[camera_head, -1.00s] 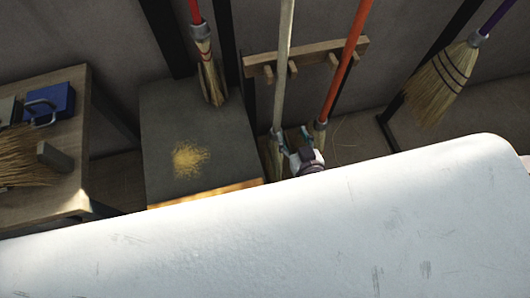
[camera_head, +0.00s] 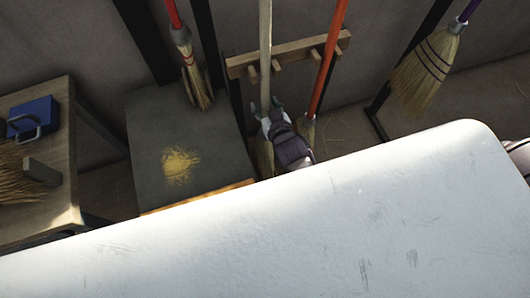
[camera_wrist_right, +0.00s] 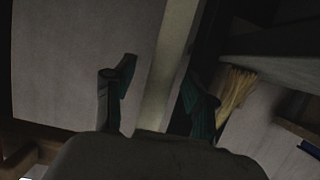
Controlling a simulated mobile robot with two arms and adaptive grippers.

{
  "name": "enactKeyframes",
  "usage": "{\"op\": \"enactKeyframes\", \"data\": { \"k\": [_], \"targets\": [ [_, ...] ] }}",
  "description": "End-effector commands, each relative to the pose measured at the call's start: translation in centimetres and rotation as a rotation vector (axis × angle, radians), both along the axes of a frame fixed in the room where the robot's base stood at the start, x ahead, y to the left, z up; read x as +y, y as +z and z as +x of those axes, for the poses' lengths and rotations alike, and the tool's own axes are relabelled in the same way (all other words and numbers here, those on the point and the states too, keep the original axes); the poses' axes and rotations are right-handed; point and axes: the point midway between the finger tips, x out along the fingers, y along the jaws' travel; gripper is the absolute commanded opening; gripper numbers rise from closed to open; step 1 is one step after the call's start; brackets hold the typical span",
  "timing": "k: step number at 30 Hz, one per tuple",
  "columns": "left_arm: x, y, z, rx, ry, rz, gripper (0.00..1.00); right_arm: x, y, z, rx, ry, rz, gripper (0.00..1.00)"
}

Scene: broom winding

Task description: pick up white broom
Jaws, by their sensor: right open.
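The white broom has a pale handle (camera_head: 265,50) that stands nearly upright at the wall rack, with its straw head (camera_head: 264,158) low down, partly hidden. My right gripper (camera_head: 266,108) is open at the lower part of this handle, just below the rack. In the right wrist view, the open fingers (camera_wrist_right: 157,88) stand on either side of the pale handle (camera_wrist_right: 168,70), which runs between them. I cannot tell whether either finger touches it. My left gripper is not in view.
A wooden rack (camera_head: 290,55) with pegs is on the wall. An orange-handled broom (camera_head: 328,60) stands close right of my right gripper. A red-handled broom (camera_head: 190,65) and a purple-handled broom (camera_head: 428,70) are farther off. A wooden table (camera_head: 60,165) holds a blue box (camera_head: 33,117).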

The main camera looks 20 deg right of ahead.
Motion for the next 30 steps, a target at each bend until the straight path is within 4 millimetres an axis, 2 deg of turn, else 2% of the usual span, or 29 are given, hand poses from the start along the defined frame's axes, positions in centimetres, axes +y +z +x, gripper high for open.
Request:
{"op": "enactKeyframes", "data": {
  "k": [8,15,18,30],
  "targets": [
    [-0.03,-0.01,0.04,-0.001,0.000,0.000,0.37,0.01,-0.14,0.30,0.000,0.000,0.001,0.54],
    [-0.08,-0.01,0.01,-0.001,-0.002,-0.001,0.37,0.02,-0.14,0.28,0.000,0.000,0.001,0.14],
    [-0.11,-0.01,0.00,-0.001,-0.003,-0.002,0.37,0.02,-0.13,0.27,0.000,0.000,0.001,0.00],
    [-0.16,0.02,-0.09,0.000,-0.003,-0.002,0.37,0.04,0.17,0.41,-0.007,0.001,0.002,0.00]
  ]
}}
